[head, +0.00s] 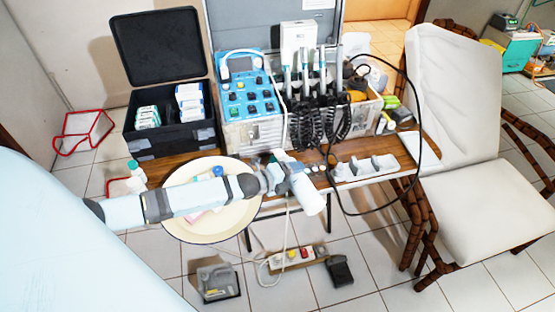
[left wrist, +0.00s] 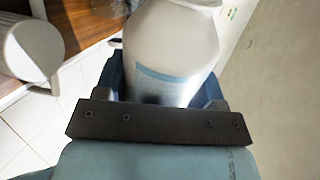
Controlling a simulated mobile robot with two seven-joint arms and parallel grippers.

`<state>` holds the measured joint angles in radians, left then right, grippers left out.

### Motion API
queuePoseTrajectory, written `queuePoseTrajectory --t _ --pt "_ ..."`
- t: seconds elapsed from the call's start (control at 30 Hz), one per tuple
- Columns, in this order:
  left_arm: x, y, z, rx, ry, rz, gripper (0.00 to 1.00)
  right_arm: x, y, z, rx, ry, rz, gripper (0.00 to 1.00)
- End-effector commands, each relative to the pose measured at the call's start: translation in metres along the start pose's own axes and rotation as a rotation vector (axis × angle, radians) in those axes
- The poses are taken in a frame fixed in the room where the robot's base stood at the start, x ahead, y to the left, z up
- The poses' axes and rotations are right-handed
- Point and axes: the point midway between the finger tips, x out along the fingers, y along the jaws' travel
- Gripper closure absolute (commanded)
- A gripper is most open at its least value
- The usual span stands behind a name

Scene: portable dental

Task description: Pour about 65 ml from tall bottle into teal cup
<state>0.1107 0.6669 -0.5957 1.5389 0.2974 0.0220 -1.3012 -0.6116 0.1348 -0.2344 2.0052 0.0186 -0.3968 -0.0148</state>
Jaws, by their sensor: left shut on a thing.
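My left arm reaches across the basin in the head view. My left gripper (head: 285,172) is at the table's front edge, shut on a white bottle (head: 309,194) that looks tilted. In the left wrist view the white bottle (left wrist: 175,45), with a pale blue band, sits between the fingers of my left gripper (left wrist: 160,90). I cannot tell whether liquid is leaving it. I cannot make out a teal cup for sure in either view. My right gripper is not in view.
A cream basin (head: 195,233) lies under my left arm. A blue control unit (head: 248,95) and a black case (head: 165,138) stand behind. A black cable (head: 341,200) loops in front of the table. A white cylinder (left wrist: 30,48) is left in the left wrist view.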

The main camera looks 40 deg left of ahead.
Motion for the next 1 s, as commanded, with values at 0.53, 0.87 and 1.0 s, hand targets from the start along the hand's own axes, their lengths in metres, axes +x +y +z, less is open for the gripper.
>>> queuePoseTrajectory --t 0.53,0.87,1.0 --pt "-0.0011 -0.0049 0.0008 -0.038 0.011 -0.001 0.67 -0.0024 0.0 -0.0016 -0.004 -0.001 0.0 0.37" --pt "-0.0016 -0.0072 0.0017 -0.059 0.016 -0.002 0.67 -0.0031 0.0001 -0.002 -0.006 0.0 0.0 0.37" --pt "-0.0018 -0.008 0.0019 -0.069 0.019 -0.002 0.67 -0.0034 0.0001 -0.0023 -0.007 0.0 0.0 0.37"
